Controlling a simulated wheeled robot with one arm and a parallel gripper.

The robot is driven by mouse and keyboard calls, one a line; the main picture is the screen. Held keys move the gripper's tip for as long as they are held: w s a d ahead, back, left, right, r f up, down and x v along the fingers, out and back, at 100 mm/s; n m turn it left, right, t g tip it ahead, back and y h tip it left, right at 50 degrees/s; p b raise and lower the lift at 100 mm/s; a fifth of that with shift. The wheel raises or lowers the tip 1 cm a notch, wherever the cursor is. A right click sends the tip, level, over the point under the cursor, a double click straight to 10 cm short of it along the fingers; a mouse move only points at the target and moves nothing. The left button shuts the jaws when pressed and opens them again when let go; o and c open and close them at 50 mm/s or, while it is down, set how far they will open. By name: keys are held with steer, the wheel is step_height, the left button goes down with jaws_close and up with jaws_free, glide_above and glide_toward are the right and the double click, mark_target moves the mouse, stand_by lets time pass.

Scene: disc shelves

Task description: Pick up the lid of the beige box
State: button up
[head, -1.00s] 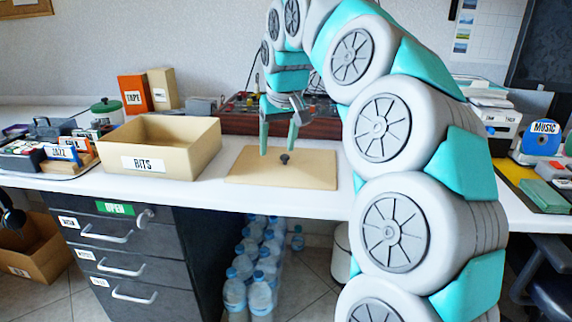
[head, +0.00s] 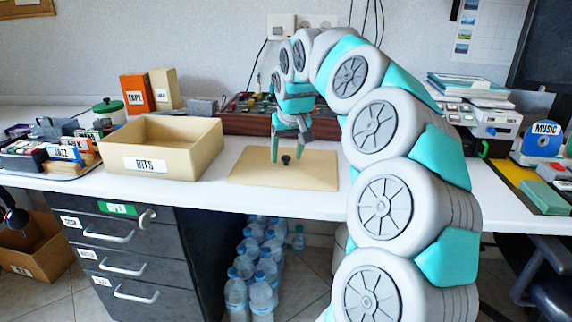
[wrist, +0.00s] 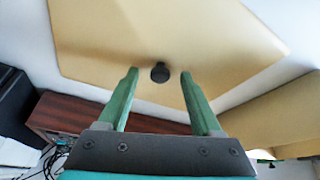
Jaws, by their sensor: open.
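The beige lid (head: 250,174) lies flat on the white table, to the right of the open beige box (head: 190,161) labelled BITS. A small dark knob (head: 286,160) stands in the lid's middle. My gripper (head: 289,160) is open above the lid, its green fingers pointing down. In the wrist view, my gripper (wrist: 158,72) has its two fingers apart, with the knob (wrist: 160,72) in line with the gap between their tips. The beige lid (wrist: 220,40) fills much of that view. I cannot tell how far above the lid the fingertips are.
A brown wooden device (head: 240,122) with knobs stands behind the lid. A green-lidded pot (head: 109,110) and an orange TAPE box (head: 136,93) stand behind the beige box. The white tabletop (head: 325,203) in front of the lid is clear.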

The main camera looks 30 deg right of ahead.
steer(key=shift+w+f, duration=0.1)
steer(key=shift+f, duration=0.15)
jaws_close()
stand_by(0.3)
